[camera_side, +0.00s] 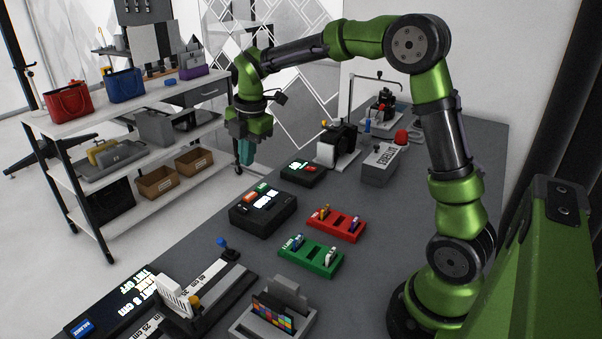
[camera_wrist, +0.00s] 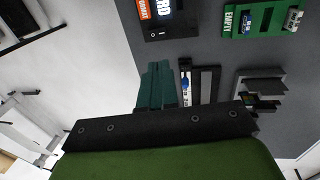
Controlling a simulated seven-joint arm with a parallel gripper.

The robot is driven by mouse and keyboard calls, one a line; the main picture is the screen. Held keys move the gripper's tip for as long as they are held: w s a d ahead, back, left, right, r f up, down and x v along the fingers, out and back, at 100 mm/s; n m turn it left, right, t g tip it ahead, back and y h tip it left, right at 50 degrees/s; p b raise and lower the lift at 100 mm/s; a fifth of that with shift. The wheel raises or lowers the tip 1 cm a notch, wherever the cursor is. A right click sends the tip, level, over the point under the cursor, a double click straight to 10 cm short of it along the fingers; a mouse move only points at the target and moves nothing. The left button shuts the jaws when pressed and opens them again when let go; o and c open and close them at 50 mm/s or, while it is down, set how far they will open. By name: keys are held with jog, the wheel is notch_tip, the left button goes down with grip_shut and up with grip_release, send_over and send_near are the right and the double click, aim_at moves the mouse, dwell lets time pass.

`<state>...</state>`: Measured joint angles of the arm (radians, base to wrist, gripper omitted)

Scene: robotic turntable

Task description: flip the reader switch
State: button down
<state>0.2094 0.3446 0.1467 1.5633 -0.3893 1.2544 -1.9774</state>
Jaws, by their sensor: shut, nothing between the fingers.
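The reader looks to be the black box (camera_side: 263,212) with lit white displays and orange and green labels, in the middle of the table in the side view. In the wrist view a black box (camera_wrist: 180,33) with an orange label and large white text shows at the top. A small switch marked I and O (camera_wrist: 156,34) is on its near face. My gripper (camera_side: 245,158) has teal fingers, shut and empty. It hangs in the air beyond the reader, near the table's left edge, apart from it. In the wrist view the shut fingertips (camera_wrist: 158,75) are below the box.
A green tray (camera_side: 310,258) and a red tray (camera_side: 336,222) lie right of the reader. A smaller black device (camera_side: 303,170) stands behind it. A slide rail with a blue knob (camera_side: 222,242) is in front. A white shelf (camera_side: 150,100) with bags stands left, across a floor gap.

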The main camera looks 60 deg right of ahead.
jog(key=shift+w+a+r, duration=0.1)
jog(key=shift+w+r, duration=0.15)
jog(key=shift+w, duration=0.45)
send_near(239, 205)
jog(key=f, duration=0.5)
jog(key=shift+w+a+f, duration=0.1)
jog(key=shift+w+f, duration=0.05)
jog(key=shift+w, duration=0.2)
jog(key=shift+w+f, duration=0.2)
jog(key=shift+f, duration=0.55)
